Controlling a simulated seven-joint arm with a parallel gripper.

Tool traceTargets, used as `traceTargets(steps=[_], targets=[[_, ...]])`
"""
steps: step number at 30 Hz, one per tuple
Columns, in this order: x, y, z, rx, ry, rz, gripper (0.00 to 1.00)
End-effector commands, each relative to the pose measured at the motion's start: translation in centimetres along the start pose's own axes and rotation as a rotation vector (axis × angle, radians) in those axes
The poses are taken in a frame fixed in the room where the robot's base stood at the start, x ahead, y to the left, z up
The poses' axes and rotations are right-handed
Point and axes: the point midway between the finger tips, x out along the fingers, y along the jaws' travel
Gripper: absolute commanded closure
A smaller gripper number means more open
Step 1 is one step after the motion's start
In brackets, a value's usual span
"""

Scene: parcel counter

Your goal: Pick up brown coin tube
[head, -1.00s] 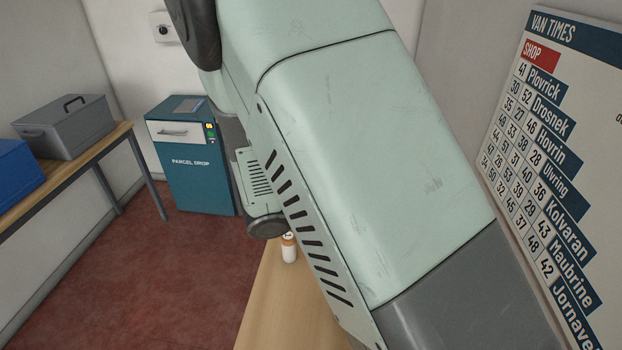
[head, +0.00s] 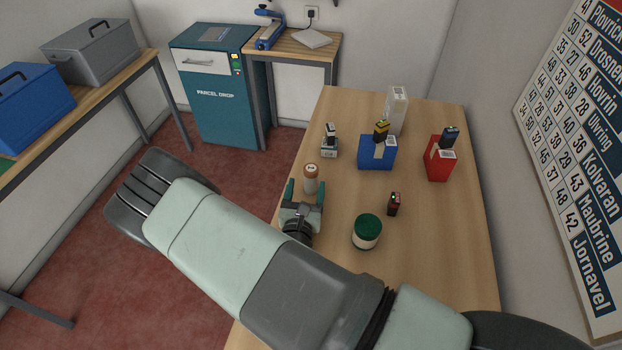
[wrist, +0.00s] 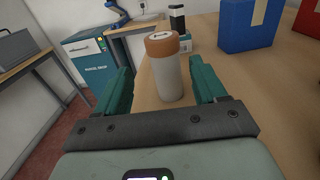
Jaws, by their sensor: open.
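The coin tube (head: 311,179) stands upright near the left edge of the wooden counter, with a brown cap and a pale body. It also shows in the wrist view (wrist: 168,80), just ahead of my gripper and roughly centred between the fingers. My gripper (head: 305,191) is open, its two green fingers pointing at the tube from the near side. In the wrist view the fingers (wrist: 158,84) show on either side of the tube's lower part, with a gap on each side. Nothing is held.
On the counter (head: 440,260) stand a green-lidded jar (head: 367,232), a small dark item (head: 393,204), a blue box (head: 377,153), a red box (head: 438,160), a white carton (head: 397,110) and a small stamp-like item (head: 329,141). The counter's left edge is close to the tube.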

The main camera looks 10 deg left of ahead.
Motion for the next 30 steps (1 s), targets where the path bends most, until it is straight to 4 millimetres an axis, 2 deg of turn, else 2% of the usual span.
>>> traceTargets(steps=[3,10,18,25,26,30], targets=[[1.4,-0.1,0.0,0.001,-0.001,-0.003,0.29],[2.8,-0.3,0.2,0.000,-0.001,-0.002,0.29],[6.6,-0.7,0.5,0.001,-0.001,-0.003,0.29],[7.0,-0.6,0.5,0.000,0.000,-0.002,0.29],[7.0,-0.6,0.5,0.000,0.000,-0.002,0.31],[7.0,-0.6,0.5,0.000,0.000,-0.002,0.52]])
